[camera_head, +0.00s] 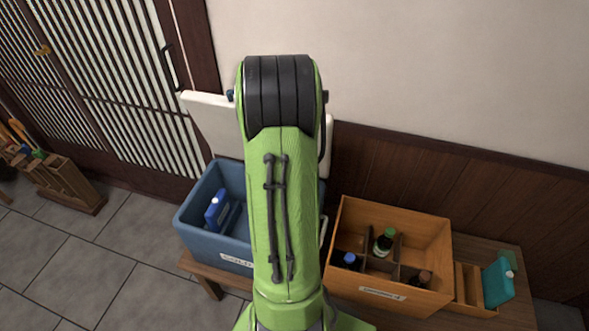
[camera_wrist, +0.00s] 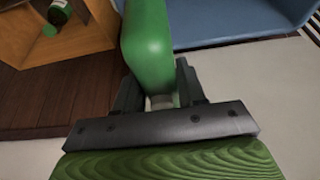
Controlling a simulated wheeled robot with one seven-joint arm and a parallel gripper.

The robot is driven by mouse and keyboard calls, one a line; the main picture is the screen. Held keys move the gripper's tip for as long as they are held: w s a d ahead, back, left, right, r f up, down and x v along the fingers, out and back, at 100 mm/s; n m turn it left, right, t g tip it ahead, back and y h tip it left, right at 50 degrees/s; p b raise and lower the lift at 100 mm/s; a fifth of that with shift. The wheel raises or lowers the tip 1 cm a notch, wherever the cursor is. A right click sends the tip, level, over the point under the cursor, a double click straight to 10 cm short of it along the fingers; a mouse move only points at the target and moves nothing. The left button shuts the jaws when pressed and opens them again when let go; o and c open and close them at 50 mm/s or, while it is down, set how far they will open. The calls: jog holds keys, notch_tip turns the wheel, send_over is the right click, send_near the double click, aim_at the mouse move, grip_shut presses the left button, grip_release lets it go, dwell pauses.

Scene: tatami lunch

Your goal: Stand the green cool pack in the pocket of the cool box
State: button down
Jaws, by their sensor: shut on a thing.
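My gripper (camera_wrist: 160,88) is shut on the green cool pack (camera_wrist: 147,45), which stands out beyond the fingers in the wrist view. The blue cool box (camera_head: 205,243) stands on a bench at centre left in the head view, its white lid (camera_head: 205,118) raised. A blue pack (camera_head: 216,210) is inside near its left side. The cool box also shows at the upper right of the wrist view (camera_wrist: 230,28), beside the held pack. Its pocket cannot be made out. My arm hides the gripper, the green pack and the box's right part in the head view.
A wooden crate (camera_head: 425,240) with dividers and several bottles stands right of the cool box. Beyond it is a small wooden rack (camera_head: 466,290) with a teal pack (camera_head: 497,283). A wall (camera_head: 440,75) runs behind. Open tiled floor (camera_head: 90,270) lies at left.

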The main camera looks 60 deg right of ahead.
notch_tip(320, 180, down, 13)
jog(key=b, duration=0.7)
jog(key=shift+a+f+b, duration=0.1)
jog(key=shift+f+b, duration=0.05)
jog(key=shift+b, duration=0.2)
jog(key=shift+f+b, duration=1.6)
jog(key=shift+f, duration=0.35)
jog(key=shift+f+b, duration=0.45)
jog(key=shift+b, duration=0.25)
jog(key=shift+f+b, duration=0.7)
jog(key=shift+f, duration=0.05)
jog(key=shift+f, duration=0.8)
jog(key=shift+f, duration=1.15)
